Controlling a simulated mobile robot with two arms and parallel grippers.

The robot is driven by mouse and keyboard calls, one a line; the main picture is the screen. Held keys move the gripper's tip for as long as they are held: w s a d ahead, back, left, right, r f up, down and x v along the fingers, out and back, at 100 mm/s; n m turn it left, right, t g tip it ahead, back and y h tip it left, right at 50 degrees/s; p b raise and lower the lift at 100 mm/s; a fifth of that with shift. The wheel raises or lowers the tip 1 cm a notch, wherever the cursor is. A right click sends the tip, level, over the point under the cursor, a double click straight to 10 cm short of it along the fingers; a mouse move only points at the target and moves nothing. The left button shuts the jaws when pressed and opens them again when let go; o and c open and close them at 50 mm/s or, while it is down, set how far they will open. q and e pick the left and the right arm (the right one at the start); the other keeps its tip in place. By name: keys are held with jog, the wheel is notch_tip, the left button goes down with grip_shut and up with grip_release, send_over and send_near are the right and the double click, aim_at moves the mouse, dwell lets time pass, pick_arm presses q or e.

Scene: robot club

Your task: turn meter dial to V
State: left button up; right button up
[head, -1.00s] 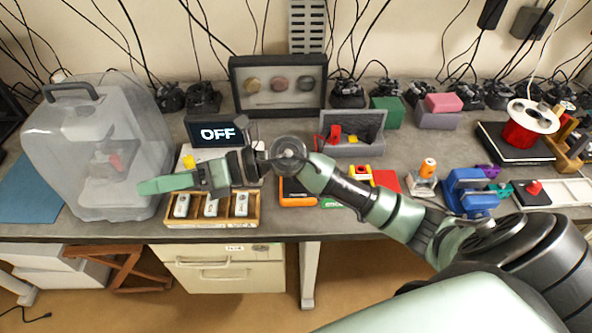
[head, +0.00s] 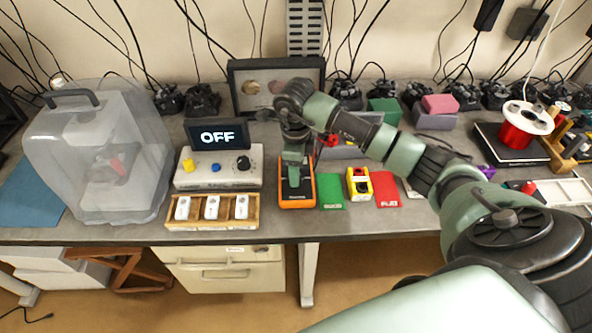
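The orange and black handheld meter (head: 283,201) lies on the bench right of the wooden tray. My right gripper (head: 294,182) points down over the meter's face, its fingertips at or just above it. Contact cannot be told. The gripper hides the meter's dial and most of its face, so the dial's setting does not show. Whether the fingers are open or shut is not clear. My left gripper is not in view.
A grey box (head: 218,178) with a black knob and an OFF screen (head: 220,135) stands left of the meter. A wooden tray (head: 212,224) sits in front. Green (head: 331,190) and red (head: 385,188) cards and a yellow device (head: 359,184) lie to the right.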

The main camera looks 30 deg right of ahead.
jog(key=shift+f, duration=1.15)
jog(key=shift+c, duration=0.3)
grip_shut()
jog(key=m+b, duration=0.2)
jog(key=m, duration=0.2)
jog(key=shift+w, duration=0.1)
jog(key=shift+m+b, duration=0.95)
jog(key=shift+m, duration=1.45)
jog(key=shift+r, duration=0.1)
